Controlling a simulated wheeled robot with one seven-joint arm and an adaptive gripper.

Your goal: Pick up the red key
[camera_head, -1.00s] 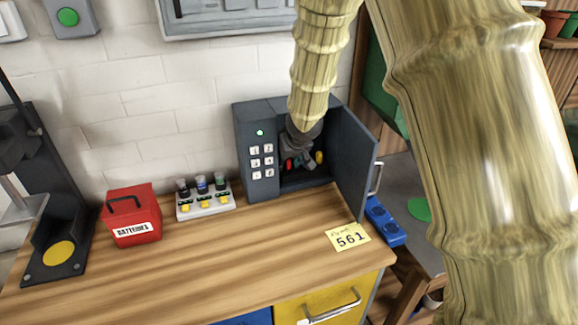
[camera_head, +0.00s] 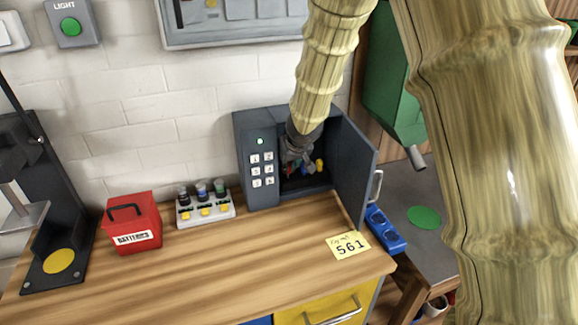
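The small grey safe (camera_head: 256,190) stands on the workbench with its door (camera_head: 354,172) swung open to the right. My gripper (camera_head: 298,165) reaches down into the safe's opening, and my arm covers the upper part of it. A small patch of red (camera_head: 290,171), likely the red key, shows right at the fingers. Its shape and whether the fingers touch it cannot be made out. A yellow piece (camera_head: 320,165) shows just right of the gripper inside the safe. Whether the fingers are open or shut is too small to tell.
On the wooden workbench (camera_head: 225,265) stand a red batteries box (camera_head: 133,225), a white tray with buttons and small jars (camera_head: 206,208), and a yellow note reading 561 (camera_head: 348,245). A blue object (camera_head: 384,228) lies beyond the safe door. The bench front is clear.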

